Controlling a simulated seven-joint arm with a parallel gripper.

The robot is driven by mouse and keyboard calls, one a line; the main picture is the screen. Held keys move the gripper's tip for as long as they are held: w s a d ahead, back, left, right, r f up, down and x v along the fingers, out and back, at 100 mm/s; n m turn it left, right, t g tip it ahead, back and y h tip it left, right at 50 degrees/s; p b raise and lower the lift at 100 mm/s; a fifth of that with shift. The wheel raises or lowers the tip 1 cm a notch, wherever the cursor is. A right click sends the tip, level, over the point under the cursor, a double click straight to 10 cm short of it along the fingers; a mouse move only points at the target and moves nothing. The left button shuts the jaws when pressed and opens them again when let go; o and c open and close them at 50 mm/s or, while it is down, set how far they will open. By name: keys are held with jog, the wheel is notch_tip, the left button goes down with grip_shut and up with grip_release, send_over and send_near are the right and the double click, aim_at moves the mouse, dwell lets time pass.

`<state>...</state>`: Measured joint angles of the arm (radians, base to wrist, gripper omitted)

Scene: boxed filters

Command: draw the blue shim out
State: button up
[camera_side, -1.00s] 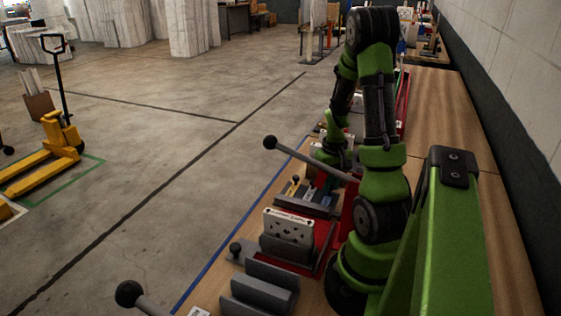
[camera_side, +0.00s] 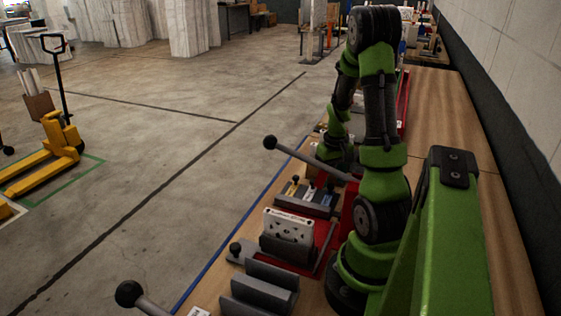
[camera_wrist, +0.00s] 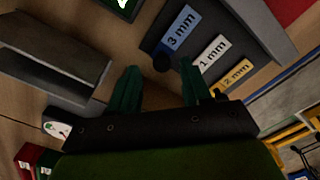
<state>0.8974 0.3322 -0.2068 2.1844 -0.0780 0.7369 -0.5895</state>
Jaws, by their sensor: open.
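The blue shim (camera_wrist: 180,32), labelled "3 mm", lies in a dark grey rack (camera_wrist: 225,22) in the wrist view, with a dark round knob (camera_wrist: 162,62) at its near end. A white "1 mm" shim (camera_wrist: 213,53) and a yellow "2 mm" shim (camera_wrist: 235,76) sit beside it. My gripper (camera_wrist: 161,85) is open, with its two green fingers apart and no shim between them. The fingers are on the near side of the blue shim and its knob; contact is not clear. In the side view the rack (camera_side: 304,205) shows just in front of my arm, and the fingertips are hard to make out.
A long lever with a black ball end (camera_side: 270,142) reaches across near my forearm. A white filter (camera_side: 289,225) stands in a grey holder by a red tray (camera_side: 322,240). Grey blocks (camera_side: 262,285) stand nearer. In the wrist view a grey block (camera_wrist: 55,60) lies left of my fingers.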

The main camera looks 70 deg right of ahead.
aim_at(331, 184)
notch_tip(331, 184, up, 16)
jog(key=shift+f, duration=0.15)
dwell(0.3)
jog(key=w+a+r+n+t+h, duration=0.1)
jog(key=w+a+r+n+t, duration=0.15)
jog(key=w+a, duration=0.4)
jog(key=w+a+r+n+t, duration=0.1)
jog(key=w+a+r, duration=0.3)
jog(key=w+a, duration=0.25)
jog(key=s+a+t+y, duration=0.1)
jog(key=s+a+t, duration=0.1)
jog(key=a, duration=0.7)
jog(key=s+a+f+n+t+y, duration=0.1)
jog(key=s+a+y, duration=0.1)
jog(key=a, duration=0.8)
jog(key=shift+s+a+f+t, duration=0.25)
jog(key=shift+s+t, duration=0.1)
jog(key=shift+s, duration=0.1)
